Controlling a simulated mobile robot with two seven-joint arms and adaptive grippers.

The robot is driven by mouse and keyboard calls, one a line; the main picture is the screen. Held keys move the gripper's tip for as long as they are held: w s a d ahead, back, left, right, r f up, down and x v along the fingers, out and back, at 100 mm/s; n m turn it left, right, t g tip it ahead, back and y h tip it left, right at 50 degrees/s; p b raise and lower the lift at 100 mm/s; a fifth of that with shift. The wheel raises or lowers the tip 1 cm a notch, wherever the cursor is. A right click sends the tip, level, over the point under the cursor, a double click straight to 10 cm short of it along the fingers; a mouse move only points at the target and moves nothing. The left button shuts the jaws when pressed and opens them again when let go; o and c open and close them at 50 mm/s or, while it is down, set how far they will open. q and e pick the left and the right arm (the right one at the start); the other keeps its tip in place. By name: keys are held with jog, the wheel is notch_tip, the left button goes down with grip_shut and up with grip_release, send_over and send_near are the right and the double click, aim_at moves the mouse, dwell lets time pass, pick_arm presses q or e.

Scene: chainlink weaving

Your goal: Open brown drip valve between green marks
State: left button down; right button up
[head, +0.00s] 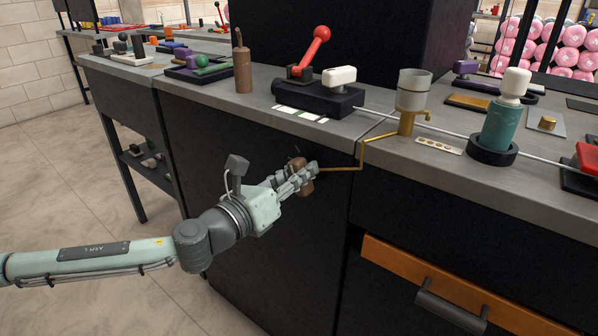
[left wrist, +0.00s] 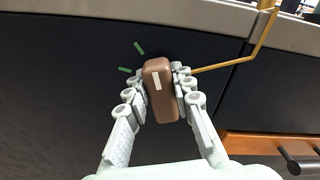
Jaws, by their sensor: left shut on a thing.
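The brown drip valve handle (left wrist: 160,90) is a rounded block with a white stripe on its face, on the dark cabinet front; it also shows in the head view (head: 307,187), partly covered by my fingers. My left gripper (left wrist: 161,92) is shut on it, one finger on each side; it also shows in the head view (head: 300,178). Two green marks, an upper one (left wrist: 139,48) and a lower one (left wrist: 124,69), lie on the dark panel up and left of the handle. The white stripe points up and slightly left, to the right of both marks. My right gripper is not in view.
A brass pipe (head: 362,155) runs from the valve up to a brass fitting under a grey cup (head: 413,90) on the counter (head: 375,125). An orange drawer (head: 450,285) with a dark handle is at lower right. The floor at left is clear.

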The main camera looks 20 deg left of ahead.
pick_arm(q)
jog(key=n, duration=0.4)
jog(key=shift+a+f+b, duration=0.15)
jog(key=shift+b, duration=0.2)
jog(key=shift+n, duration=0.7)
jog(key=shift+w+a+f+n, duration=0.1)
jog(key=shift+n, duration=1.2)
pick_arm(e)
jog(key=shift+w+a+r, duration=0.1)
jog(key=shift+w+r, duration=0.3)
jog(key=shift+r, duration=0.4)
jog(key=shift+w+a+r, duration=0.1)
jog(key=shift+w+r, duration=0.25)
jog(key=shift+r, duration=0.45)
pick_arm(q)
jog(key=c, duration=1.3)
grip_release()
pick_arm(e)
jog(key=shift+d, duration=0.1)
